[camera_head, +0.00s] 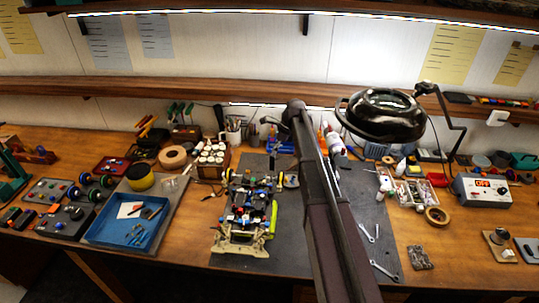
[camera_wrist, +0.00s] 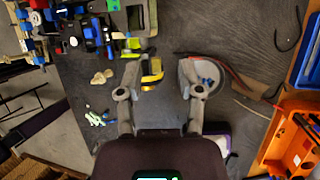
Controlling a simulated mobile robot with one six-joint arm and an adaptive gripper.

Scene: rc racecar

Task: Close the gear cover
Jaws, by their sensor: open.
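The RC car chassis (camera_head: 247,207) sits on the dark mat, with blue and red parts on top and a beige bumper toward the front. Part of the chassis (camera_wrist: 84,32) shows at the upper left of the wrist view. I cannot tell which part is the gear cover. My gripper (camera_wrist: 158,72) is open, its two fingers spread over the dark mat. A small yellow part (camera_wrist: 152,74) shows beside the left finger, and a round grey-blue part (camera_wrist: 208,75) is partly hidden by the right finger. Nothing is clearly held.
A blue tray (camera_head: 98,231) stands left of the mat (camera_head: 367,220). Wrenches (camera_head: 383,270) lie on the mat at right. A lamp (camera_head: 385,115) overhangs the back right. An orange bin (camera_wrist: 292,140) is at the wrist view's right. Bottles and tools crowd the back.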

